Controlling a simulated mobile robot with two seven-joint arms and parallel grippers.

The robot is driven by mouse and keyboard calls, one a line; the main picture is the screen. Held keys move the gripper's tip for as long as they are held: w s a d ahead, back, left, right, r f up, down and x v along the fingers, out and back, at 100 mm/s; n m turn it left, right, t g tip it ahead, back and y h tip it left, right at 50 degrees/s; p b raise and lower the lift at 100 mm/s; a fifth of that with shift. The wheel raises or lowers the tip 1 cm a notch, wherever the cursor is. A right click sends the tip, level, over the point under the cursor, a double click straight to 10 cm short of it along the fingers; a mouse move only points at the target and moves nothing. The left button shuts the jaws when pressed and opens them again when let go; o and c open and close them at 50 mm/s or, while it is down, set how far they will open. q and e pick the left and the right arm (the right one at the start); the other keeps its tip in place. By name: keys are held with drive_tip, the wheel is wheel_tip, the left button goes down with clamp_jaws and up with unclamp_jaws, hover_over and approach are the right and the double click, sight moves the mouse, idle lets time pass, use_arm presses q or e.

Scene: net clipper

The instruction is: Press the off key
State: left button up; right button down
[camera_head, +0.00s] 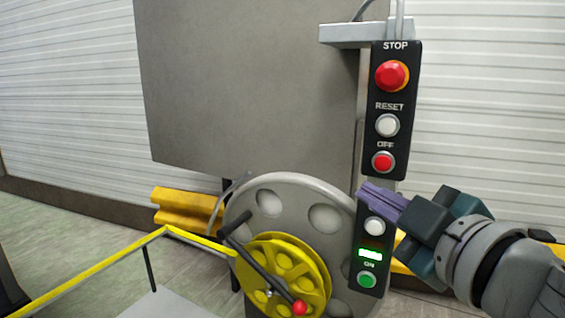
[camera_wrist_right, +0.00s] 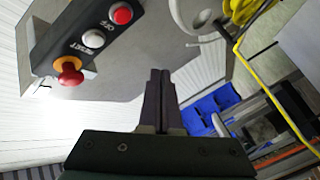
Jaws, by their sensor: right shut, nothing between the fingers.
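The off key (camera_head: 383,161) is a red round button under its OFF label on the black control panel (camera_head: 408,110). It also shows at the top of the wrist view (camera_wrist_right: 122,14). My right gripper (camera_head: 364,192) is shut and empty, its purple fingers pointing left across the panel just below the off key in the head view. In the wrist view its fingertips (camera_wrist_right: 160,72) appear apart from the off key, lower and to the right of it. The gripper hides a strip of the panel. My left gripper is not in view.
Above the off key are a white reset button (camera_head: 387,125) and a red stop button (camera_head: 391,76). Below are another white button (camera_head: 374,226), a lit green display (camera_head: 370,254) and a green on button (camera_head: 366,280). A grey wheel (camera_head: 250,203) with a yellow crank disc (camera_head: 285,275) stands left.

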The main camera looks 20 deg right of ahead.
sight(383, 163)
drive_tip(key=shift+s, duration=0.15)
drive_tip(key=shift+w+d+b, duration=0.25)
drive_tip(key=shift+w+d, duration=1.2)
drive_tip(key=shift+d, duration=0.2)
drive_tip(key=shift+w+d+b, duration=0.25)
drive_tip(key=shift+w+d, duration=1.2)
drive_tip(key=shift+d, duration=0.2)
drive_tip(key=shift+w+d, duration=0.25)
drive_tip(key=shift+d, duration=0.1)
drive_tip(key=shift+w+d, duration=0.3)
idle(0.4)
drive_tip(key=shift+s+a, duration=0.1)
idle(0.3)
drive_tip(key=shift+s+a, duration=0.45)
drive_tip(key=shift+a, duration=0.1)
